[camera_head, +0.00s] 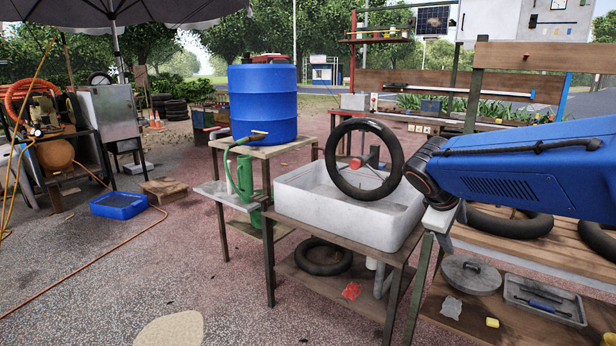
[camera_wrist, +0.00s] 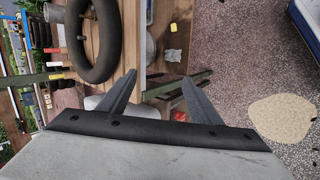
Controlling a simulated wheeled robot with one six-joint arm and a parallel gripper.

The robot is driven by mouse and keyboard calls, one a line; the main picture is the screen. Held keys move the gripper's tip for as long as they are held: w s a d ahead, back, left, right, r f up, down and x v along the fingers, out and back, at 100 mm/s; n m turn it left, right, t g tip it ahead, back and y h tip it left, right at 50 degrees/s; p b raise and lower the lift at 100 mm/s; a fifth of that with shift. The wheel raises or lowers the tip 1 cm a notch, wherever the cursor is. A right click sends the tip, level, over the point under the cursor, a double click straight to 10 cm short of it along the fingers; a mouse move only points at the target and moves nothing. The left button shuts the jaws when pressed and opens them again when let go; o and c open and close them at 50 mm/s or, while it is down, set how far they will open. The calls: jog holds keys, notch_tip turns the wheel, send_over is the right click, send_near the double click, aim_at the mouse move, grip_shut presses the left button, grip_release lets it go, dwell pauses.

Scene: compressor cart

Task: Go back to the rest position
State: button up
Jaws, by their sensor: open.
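My gripper shows in the wrist view (camera_wrist: 159,76), with its two grey fingers apart and nothing between them. Beyond the fingers are a wooden bench edge, a green metal leg and paved ground. In the head view my blue arm reaches in from the right, and its wrist end is beside the right edge of the white basin (camera_head: 295,206). The fingers are not clearly visible there. A black inner tube (camera_head: 364,159) stands upright at the basin, left of my wrist, with a red and grey part showing through its middle.
A slatted bench at right carries black tubes (camera_head: 508,222). Its lower shelf holds a round grey lid (camera_head: 471,275), a tool tray (camera_head: 543,301) and a yellow block (camera_head: 492,322). A blue barrel (camera_head: 263,104) stands behind the basin. Open ground lies front left, with an orange hose (camera_head: 87,262).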

jog(key=s+a+f+m+y, duration=0.2)
jog(key=s+f+m, duration=0.1)
jog(key=s, duration=0.5)
jog(key=s+a+f+m+y, duration=0.2)
jog(key=s+f+m, duration=0.1)
jog(key=s, duration=0.6)
jog(key=s+a+f+m+y, duration=0.2)
jog(key=s+f, duration=0.2)
jog(key=s, duration=0.5)
jog(key=shift+a+m, duration=0.3)
jog(key=shift+m, duration=0.1)
